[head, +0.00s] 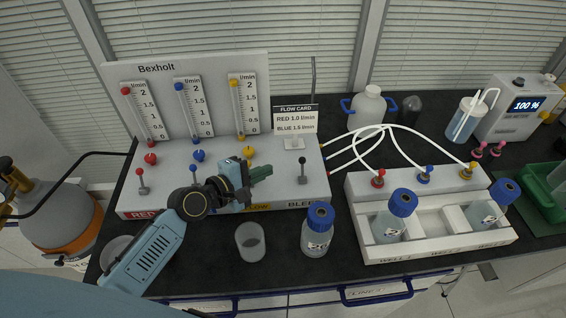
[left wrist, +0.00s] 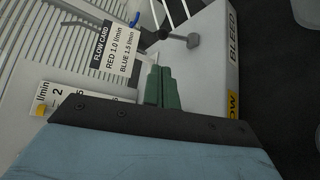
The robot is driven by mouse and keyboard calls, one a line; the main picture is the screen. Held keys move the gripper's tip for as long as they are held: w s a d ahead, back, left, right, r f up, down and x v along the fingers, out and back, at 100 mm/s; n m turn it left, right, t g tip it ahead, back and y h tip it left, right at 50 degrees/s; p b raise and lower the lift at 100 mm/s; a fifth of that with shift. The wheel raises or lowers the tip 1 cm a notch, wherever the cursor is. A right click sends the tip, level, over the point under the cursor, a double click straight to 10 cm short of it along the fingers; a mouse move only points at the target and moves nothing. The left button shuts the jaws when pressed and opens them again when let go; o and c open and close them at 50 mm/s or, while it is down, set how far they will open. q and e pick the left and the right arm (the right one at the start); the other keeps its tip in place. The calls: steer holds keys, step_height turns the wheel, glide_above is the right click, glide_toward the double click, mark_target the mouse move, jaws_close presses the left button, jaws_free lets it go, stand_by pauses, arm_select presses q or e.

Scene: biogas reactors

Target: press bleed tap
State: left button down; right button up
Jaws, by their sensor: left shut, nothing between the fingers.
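The bleed tap is a dark grey lever (head: 303,170) on the right end of the white flow panel (head: 318,185), above the BLEED label. It also shows in the left wrist view, where the grey lever (left wrist: 178,38) lies beyond my fingertips. My left gripper (head: 264,171) has green fingers, shut and empty, pointing right toward the lever with a clear gap between. In the left wrist view the shut fingers (left wrist: 162,88) sit side by side over the panel. The yellow tap's lever is hidden behind my arm. My right gripper is not in view.
A flow card (head: 295,120) stands behind the lever. Red (head: 141,178) and blue (head: 193,172) levers are left on the panel. A glass beaker (head: 250,241) and a blue-capped bottle (head: 318,232) stand in front. White tubes run right to a bottle rack (head: 440,248).

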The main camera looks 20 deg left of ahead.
mark_target(302, 169)
arm_select(q)
steer(key=b+x, duration=0.1)
steer(key=x, duration=0.8)
steer(key=shift+w+d+f, duration=0.15)
steer(key=shift+w+d, duration=0.1)
steer(key=shift+w, duration=0.05)
steer(key=shift+s+b, duration=0.15)
steer(key=shift+b, duration=0.25)
